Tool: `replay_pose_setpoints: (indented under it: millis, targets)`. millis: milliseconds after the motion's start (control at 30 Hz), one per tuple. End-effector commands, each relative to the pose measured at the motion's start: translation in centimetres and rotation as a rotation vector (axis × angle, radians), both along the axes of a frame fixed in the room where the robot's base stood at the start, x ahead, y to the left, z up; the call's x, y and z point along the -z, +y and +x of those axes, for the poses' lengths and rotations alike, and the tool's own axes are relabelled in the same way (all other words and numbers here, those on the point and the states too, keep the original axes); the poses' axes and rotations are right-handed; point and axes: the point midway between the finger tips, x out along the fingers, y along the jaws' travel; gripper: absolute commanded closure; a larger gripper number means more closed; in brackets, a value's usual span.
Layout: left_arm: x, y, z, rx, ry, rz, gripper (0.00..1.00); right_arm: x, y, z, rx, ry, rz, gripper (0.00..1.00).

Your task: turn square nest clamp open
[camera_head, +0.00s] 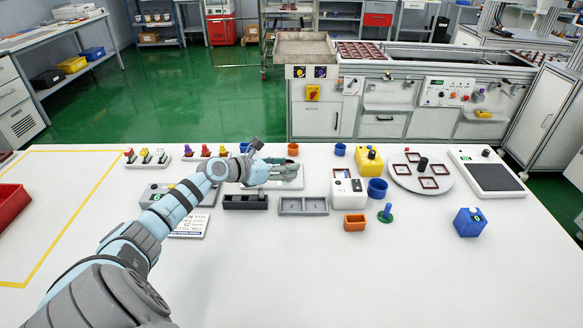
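My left arm reaches in from the lower left, and its gripper (284,166) is over a light grey plate (290,184) near the middle of the table. The gripper is at or just above small grey parts on this plate, which look like the square nest and its clamp. The gripper hides most of them, so I cannot tell how the clamp is turned or whether the fingers touch it. The fingers are too small to tell open from shut. My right gripper is not in view.
A white box (348,192), a yellow box (369,161), blue cups (377,194) and a round turntable (405,180) stand to the right. Clips stand at the back left.

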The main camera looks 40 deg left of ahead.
Motion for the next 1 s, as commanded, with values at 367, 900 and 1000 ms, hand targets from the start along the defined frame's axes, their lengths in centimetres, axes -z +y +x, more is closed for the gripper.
replay_pose_setpoints:
  millis: [367, 900, 1000]
  targets:
    - [-0.1, -0.2, 0.2, 0.004, 0.000, -0.001, 1.00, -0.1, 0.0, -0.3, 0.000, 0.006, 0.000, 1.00]
    - [0.2, 0.1, 0.3, 0.151, -0.004, -0.002, 1.00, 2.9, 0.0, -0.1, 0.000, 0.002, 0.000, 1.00]
    - [0.3, 0.2, 0.4, 0.222, -0.005, -0.002, 1.00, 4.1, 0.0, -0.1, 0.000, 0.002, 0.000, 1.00]
